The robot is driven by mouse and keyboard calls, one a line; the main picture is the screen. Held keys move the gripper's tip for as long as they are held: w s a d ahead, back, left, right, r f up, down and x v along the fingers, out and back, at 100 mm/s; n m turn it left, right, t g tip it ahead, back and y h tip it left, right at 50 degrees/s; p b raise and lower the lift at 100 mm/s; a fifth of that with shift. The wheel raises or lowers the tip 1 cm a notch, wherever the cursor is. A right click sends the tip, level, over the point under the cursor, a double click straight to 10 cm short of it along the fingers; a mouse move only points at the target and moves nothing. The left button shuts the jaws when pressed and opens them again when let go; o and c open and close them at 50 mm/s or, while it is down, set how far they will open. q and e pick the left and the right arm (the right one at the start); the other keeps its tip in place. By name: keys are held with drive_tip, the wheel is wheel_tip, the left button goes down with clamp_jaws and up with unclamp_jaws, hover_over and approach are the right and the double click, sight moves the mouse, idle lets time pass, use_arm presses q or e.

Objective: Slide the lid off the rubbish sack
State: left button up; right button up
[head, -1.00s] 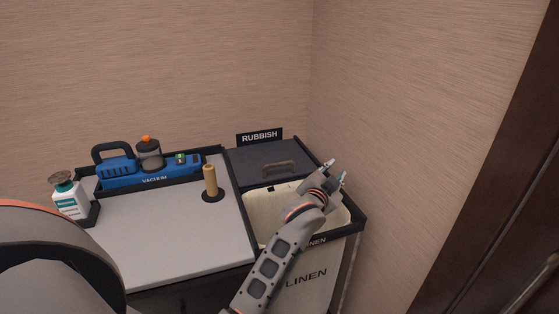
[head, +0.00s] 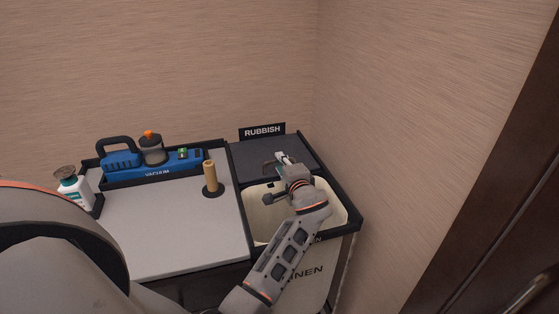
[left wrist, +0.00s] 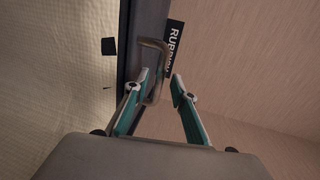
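The dark grey lid (head: 252,168) lies over the rubbish side at the back right of the cart, behind the open linen bag (head: 258,218). Its brown bar handle (head: 267,167) is partly hidden by my left gripper (head: 284,158), which is at the handle's right end. In the left wrist view the fingers of my left gripper (left wrist: 158,82) are open. The handle (left wrist: 153,55) shows close to the left finger and partly between the fingers; I cannot tell whether they touch. My right gripper is not in view.
The RUBBISH sign (head: 262,131) stands behind the lid. A wall is close on the right.

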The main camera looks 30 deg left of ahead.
use_arm(q)
drive_tip(key=shift+x, duration=1.25)
drive_tip(key=shift+d, duration=0.1)
clamp_jaws()
